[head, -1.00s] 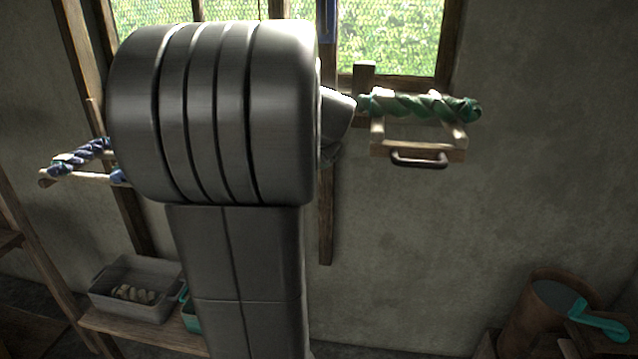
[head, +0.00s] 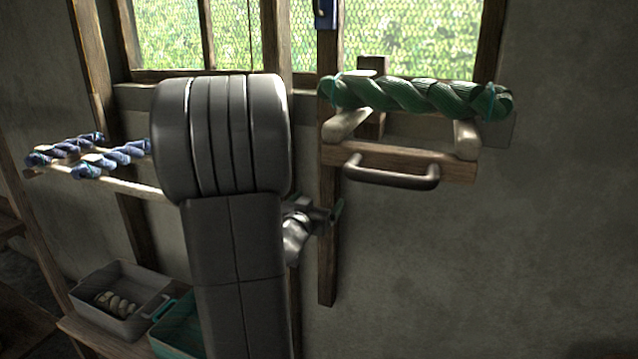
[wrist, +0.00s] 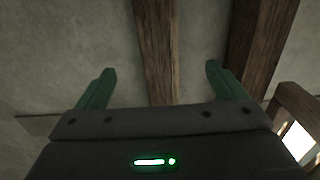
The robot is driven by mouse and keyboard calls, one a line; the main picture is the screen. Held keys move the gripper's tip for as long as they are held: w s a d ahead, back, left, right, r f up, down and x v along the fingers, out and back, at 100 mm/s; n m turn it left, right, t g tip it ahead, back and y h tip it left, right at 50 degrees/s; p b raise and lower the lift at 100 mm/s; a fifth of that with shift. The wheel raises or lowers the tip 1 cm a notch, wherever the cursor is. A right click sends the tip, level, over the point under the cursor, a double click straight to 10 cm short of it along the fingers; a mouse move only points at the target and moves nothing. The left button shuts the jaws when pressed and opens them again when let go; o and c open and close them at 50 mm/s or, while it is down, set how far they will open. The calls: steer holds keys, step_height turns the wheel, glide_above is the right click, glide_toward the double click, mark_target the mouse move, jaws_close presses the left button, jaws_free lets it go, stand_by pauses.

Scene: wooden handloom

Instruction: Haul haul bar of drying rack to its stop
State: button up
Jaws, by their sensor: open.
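The drying rack on the wall has a wooden haul bar (head: 400,160) across its front, with a dark curved handle (head: 390,176) fixed to it. A twisted green skein (head: 420,96) lies across the rack above and behind the bar. My gripper (head: 338,212) shows in the head view below and left of the handle, apart from it, partly hidden behind my arm. In the wrist view its two green fingers (wrist: 158,80) are spread with nothing between them, facing wall and wooden posts.
A second rack (head: 110,178) with blue skeins is at the left. Below stand a grey bin (head: 120,300) and a teal bin (head: 178,325) on a shelf. A vertical wooden post (head: 328,250) runs beside my gripper. The wall right of it is clear.

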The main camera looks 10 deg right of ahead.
mark_target(316, 10)
step_height(316, 10, up, 47)
steer(key=p, duration=2.3)
steer(key=shift+f, duration=0.2)
steer(key=shift+c, duration=0.4)
jaws_close()
